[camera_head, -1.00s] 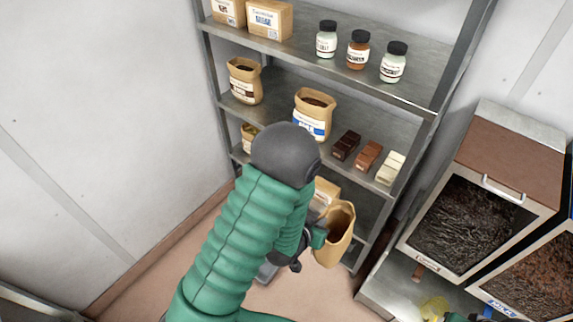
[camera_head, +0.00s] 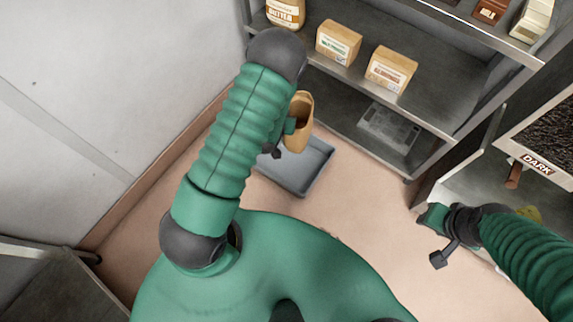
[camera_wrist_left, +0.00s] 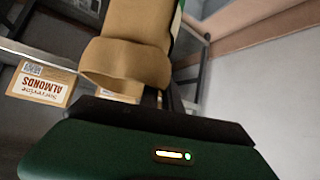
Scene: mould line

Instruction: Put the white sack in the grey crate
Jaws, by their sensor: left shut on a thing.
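My left gripper (camera_head: 289,126) is shut on an open-topped tan paper sack (camera_head: 302,120), held upright in the air. The sack also fills the upper middle of the left wrist view (camera_wrist_left: 128,62); the label that would show whether it is the white one is not readable. The grey crate (camera_head: 311,184) is a shallow tray on the floor, with the sack overlapping its far edge in the head view. My forearm and gripper hide the crate's left part. My right gripper (camera_head: 434,222) is at the right, away from both; its opening is unclear.
A metal shelf rack (camera_head: 350,100) stands behind, with small cartons, one a tan carton (camera_head: 339,42). A dispenser cabinet with a DARK label (camera_head: 537,164) stands at the right. Bare floor (camera_head: 370,200) lies between crate and cabinet.

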